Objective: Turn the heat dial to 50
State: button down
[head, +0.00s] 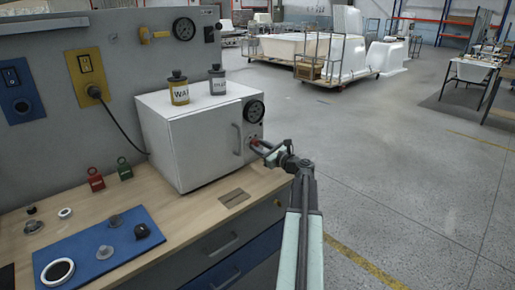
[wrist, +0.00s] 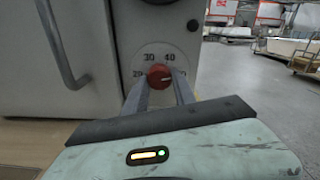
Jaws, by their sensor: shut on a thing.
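The heat dial is a small red knob (wrist: 159,76) on the front of a white oven-like box (head: 190,140). Printed numbers stand around it; 30 and 40 show above it, 20 at its left, and the number at its right is partly hidden. A light pointer mark on the knob points to the right. My gripper (wrist: 160,88) is shut on the knob, with one finger on each side. In the head view my gripper (head: 257,144) reaches the box's lower right front.
Two labelled bottles (head: 179,88) stand on the box. The wooden bench (head: 190,215) holds a blue board (head: 85,262) with knobs. The floor at right is open.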

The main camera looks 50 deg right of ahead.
jog(key=shift+m, duration=1.2)
jog(key=c, duration=1)
grip_release()
jog(key=s, duration=0.7)
jog(key=shift+s+a, duration=0.3)
jog(key=shift+s, duration=0.1)
